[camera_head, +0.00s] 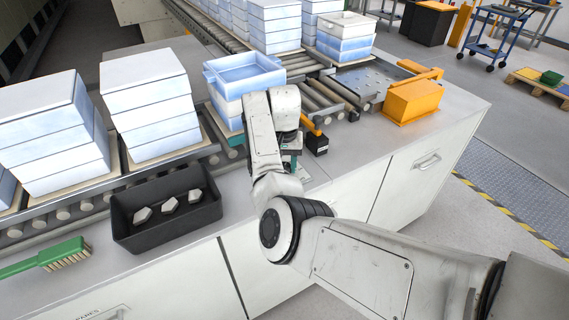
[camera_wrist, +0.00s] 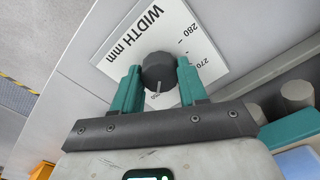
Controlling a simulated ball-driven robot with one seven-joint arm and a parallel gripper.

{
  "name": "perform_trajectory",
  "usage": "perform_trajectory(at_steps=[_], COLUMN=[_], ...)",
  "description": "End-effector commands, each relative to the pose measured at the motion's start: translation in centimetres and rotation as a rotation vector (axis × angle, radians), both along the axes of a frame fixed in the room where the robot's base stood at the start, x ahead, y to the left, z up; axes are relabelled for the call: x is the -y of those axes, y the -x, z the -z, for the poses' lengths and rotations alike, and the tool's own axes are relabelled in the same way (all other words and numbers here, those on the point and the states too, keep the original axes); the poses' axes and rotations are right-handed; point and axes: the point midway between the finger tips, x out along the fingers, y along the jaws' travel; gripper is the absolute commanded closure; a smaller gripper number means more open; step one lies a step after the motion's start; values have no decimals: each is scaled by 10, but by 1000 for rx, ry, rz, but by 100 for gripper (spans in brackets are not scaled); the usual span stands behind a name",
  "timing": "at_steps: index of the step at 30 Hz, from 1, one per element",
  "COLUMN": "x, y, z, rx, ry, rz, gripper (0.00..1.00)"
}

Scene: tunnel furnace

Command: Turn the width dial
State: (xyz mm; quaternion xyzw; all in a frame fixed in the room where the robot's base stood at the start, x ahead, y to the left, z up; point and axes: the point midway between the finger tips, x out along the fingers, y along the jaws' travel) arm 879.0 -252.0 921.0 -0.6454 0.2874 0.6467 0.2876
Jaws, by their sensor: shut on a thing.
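In the wrist view the width dial is a dark round knob (camera_wrist: 159,72) with a pale pointer line that points toward my gripper. In the head view my arm hides the dial, and only a bit of my teal gripper (camera_head: 289,160) shows beside the conveyor.
Stacks of bluish-white boxes (camera_head: 150,110) stand along the roller conveyor. A black bin (camera_head: 165,228) with three pale pieces and a green brush (camera_head: 45,258) lie on the bench at left. An orange block (camera_head: 412,100) sits on the bench at right.

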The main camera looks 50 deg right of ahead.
Motion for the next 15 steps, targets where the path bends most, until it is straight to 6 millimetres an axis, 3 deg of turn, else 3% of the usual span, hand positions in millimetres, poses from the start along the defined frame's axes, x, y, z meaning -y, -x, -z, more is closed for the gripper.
perform_trajectory(at_steps=[2, 3, 10, 15], x=[0, 0, 0, 0], y=[-1, -1, -1, 0], z=[-1, -1, -1, 0], rx=[3, 3, 2, 1], ry=[2, 2, 1, 1], rz=[0, 1, 1, 1], gripper=[88, 56, 34, 32])
